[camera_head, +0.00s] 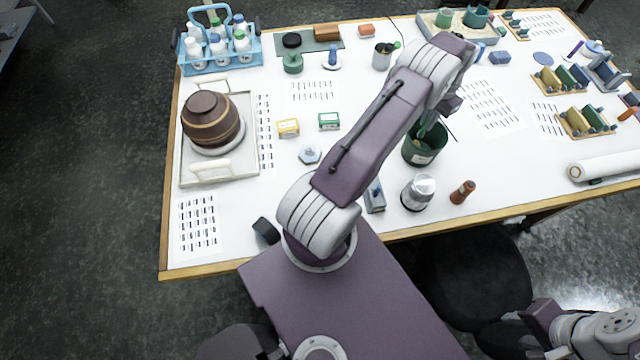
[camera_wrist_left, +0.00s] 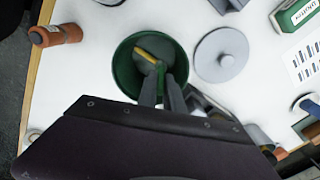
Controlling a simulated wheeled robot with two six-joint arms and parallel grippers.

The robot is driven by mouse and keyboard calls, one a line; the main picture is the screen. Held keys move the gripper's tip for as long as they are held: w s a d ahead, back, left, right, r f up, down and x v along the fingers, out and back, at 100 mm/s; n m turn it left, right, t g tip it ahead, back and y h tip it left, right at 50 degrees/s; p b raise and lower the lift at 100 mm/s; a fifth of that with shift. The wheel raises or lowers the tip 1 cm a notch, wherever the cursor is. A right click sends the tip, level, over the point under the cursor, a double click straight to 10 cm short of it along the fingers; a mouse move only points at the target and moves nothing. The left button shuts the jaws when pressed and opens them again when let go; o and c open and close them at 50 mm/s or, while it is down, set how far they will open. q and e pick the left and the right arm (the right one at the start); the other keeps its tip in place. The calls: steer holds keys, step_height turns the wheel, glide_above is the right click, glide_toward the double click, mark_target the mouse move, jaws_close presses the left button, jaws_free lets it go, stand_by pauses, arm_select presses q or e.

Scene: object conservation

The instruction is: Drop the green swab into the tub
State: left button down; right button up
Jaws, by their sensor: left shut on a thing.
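The tub (camera_head: 424,149) is dark green and round, and stands on the white table just past my left arm. It also shows in the left wrist view (camera_wrist_left: 124,74), with its opening facing the camera. My left gripper (camera_wrist_left: 160,80) is over the tub's opening in that view, its fingers shut on a thin green piece that I take to be the green swab (camera_wrist_left: 152,66). A yellow stick (camera_wrist_left: 146,55) shows beside it. How deep the swab sits is unclear. In the head view, my arm hides most of the left gripper. My right gripper does not show, only part of that arm at bottom right.
A silver canister (camera_head: 418,192) and a red-brown bottle (camera_head: 462,192) stand in front of the tub. A grey box (camera_head: 374,195) is to their left. A brown pot (camera_head: 211,119) on a tray is at the left.

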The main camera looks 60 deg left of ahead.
arm_select(q)
steer(key=shift+r, duration=0.1)
steer(key=c, duration=1.4)
jaws_free()
steer(key=shift+r, duration=0.2)
step_height(320, 180, up, 9)
steer(key=b, duration=0.3)
steer(key=shift+s+f, duration=0.15)
